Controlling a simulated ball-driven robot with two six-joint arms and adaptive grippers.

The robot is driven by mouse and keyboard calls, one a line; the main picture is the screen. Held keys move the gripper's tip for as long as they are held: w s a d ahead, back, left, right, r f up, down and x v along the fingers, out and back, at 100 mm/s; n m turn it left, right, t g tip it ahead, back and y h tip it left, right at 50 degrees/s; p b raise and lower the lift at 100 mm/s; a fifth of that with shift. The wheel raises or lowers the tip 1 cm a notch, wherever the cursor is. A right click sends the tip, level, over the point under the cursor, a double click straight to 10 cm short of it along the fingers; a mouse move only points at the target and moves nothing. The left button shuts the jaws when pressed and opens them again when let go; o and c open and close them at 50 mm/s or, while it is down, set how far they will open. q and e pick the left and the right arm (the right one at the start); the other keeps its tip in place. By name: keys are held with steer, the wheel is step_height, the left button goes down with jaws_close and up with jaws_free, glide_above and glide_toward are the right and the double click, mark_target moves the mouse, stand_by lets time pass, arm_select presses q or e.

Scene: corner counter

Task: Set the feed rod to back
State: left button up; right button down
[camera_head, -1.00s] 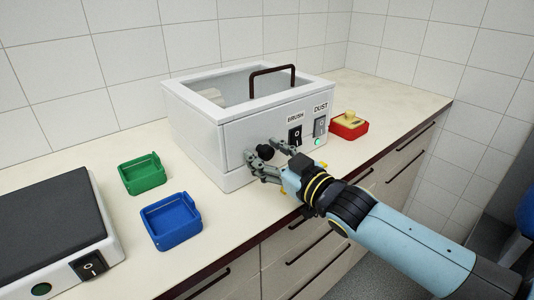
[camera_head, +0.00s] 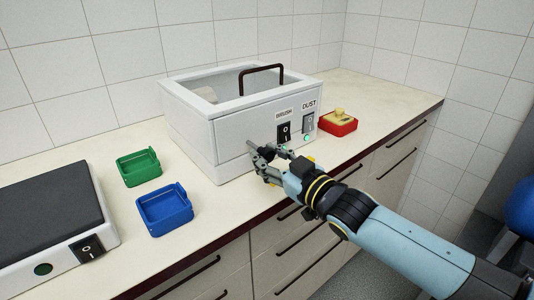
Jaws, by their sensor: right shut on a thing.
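The feed rod (camera_head: 253,147) is a small dark rod with a knob on the front face of a white box-shaped machine (camera_head: 232,140). My right gripper (camera_head: 265,154) is at that front face, its fingers closed around the rod's knob, which they mostly hide. How far the rod stands out is hard to tell. My left gripper is not in view.
A green tray (camera_head: 139,168), a blue tray (camera_head: 165,210) and a dark-topped device (camera_head: 47,222) stand left.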

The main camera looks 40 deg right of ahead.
steer(key=shift+s+f, duration=0.1)
steer(key=shift+s, duration=0.05)
steer(key=c, duration=0.9)
jaws_free()
steer(key=shift+c, duration=0.2)
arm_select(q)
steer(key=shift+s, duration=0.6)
arm_select(e)
steer(key=s+d, duration=0.1)
steer(key=s, duration=1.1)
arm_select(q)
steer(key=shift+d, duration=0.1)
